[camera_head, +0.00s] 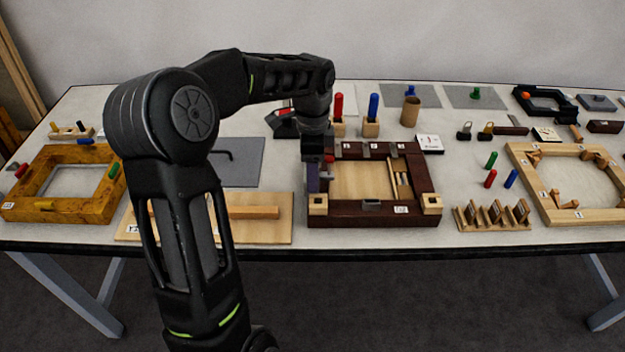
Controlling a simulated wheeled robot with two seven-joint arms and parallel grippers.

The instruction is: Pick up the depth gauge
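My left arm comes in from the left and bends down over the dark red frame (375,220). My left gripper (314,172) points down at the frame's left edge, close to a small purple-grey piece (312,181) and a small red part (329,159). I cannot tell whether the gripper touches them or whether its fingers are open. No object can be clearly made out as the depth gauge; the arm and gripper hide part of this area. The frame holds a light wooden panel with thin sticks (401,186) at its right. My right gripper is not in view.
A yellow wooden frame (28,211) lies at the left, a light wooden frame (540,205) at the right. Red and blue handles (373,107) stand in wooden blocks behind the dark frame.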

